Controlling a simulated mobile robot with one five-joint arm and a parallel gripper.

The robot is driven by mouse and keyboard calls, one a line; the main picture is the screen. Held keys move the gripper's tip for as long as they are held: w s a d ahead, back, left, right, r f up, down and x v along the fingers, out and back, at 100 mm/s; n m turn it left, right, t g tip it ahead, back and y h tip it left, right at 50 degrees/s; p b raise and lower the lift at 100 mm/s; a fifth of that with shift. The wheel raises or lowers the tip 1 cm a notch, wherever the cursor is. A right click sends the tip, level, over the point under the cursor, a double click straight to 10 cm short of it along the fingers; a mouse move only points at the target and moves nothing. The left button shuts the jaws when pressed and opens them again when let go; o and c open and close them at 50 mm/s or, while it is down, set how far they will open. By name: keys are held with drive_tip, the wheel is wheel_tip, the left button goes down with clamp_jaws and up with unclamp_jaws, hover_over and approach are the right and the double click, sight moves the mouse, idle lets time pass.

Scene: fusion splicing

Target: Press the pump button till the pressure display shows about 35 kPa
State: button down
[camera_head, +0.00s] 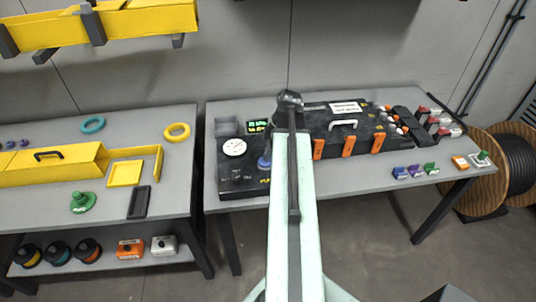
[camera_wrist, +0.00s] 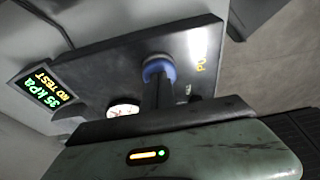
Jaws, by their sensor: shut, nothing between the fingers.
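The black pump box (camera_head: 232,185) stands on the right-hand table, left of my arm. Its blue pump button (camera_head: 264,163) shows beside my arm, and also in the wrist view (camera_wrist: 160,66). My gripper (camera_wrist: 157,85) is shut and empty, its dark fingertips at the blue button, seemingly touching it. I cannot tell how far the button is pressed. A white round gauge (camera_head: 234,147) sits on the box.
A black case (camera_head: 345,128) with orange latches lies right of my arm. Small coloured blocks (camera_head: 414,171) line the table's front edge. The left table (camera_head: 170,190) holds a yellow case (camera_head: 60,165) and rings. A cable reel (camera_head: 510,165) stands at the far right.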

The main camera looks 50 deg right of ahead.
wheel_tip(320, 180, up, 5)
drive_tip(key=p, duration=0.4)
drive_tip(key=shift+a+f, duration=0.1)
drive_tip(key=p+v, duration=0.9)
drive_tip(key=shift+d, duration=0.25)
drive_tip(key=shift+s, duration=0.1)
idle(0.4)
